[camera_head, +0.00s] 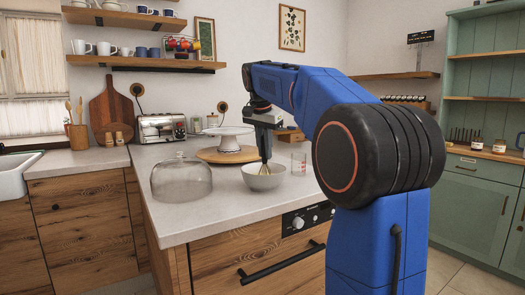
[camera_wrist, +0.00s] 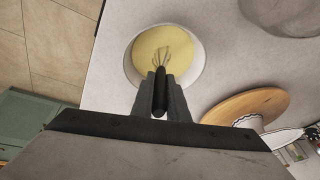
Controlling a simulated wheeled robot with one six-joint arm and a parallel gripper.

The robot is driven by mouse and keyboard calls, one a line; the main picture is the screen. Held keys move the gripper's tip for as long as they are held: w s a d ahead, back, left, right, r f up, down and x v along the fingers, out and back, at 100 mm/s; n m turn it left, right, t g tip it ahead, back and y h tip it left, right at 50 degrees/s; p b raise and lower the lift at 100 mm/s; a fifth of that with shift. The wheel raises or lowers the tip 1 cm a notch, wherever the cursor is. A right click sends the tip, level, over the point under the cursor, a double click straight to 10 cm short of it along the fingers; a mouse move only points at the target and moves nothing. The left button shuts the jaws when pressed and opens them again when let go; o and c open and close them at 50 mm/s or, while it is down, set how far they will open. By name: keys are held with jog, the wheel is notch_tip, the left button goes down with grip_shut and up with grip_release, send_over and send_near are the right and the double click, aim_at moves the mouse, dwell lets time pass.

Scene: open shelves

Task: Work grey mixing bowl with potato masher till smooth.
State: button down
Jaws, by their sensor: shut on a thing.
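The grey mixing bowl (camera_head: 268,184) stands on the counter below my gripper (camera_head: 264,150). In the wrist view the bowl (camera_wrist: 199,70) looks pale and holds a smooth-looking yellow mixture (camera_wrist: 150,43). My gripper (camera_wrist: 159,82) is shut on the black handle of a tool (camera_wrist: 159,98). Its looped wire head (camera_wrist: 162,52) looks more like a whisk than a potato masher. The wire end reaches down into the bowl, over or in the mixture; I cannot tell how deep. No other masher is clear to me.
A glass dome (camera_head: 181,180) stands left of the bowl. A round wooden board (camera_head: 228,155) and a white cake stand (camera_head: 229,132) are behind it. The counter front (camera_head: 215,215) is free.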

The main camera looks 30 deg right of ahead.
jog(key=shift+d, duration=0.1)
jog(key=shift+w+d, duration=0.45)
jog(key=shift+w, duration=0.05)
jog(key=shift+a, duration=0.15)
jog(key=shift+a, duration=0.35)
jog(key=shift+r, duration=0.1)
jog(key=shift+r, duration=0.15)
jog(key=shift+d+v, duration=0.25)
jog(key=shift+v, duration=1.45)
jog(key=shift+d+v, duration=0.2)
jog(key=shift+v, duration=1.5)
jog(key=shift+w+r, duration=0.15)
jog(key=shift+r, duration=2.55)
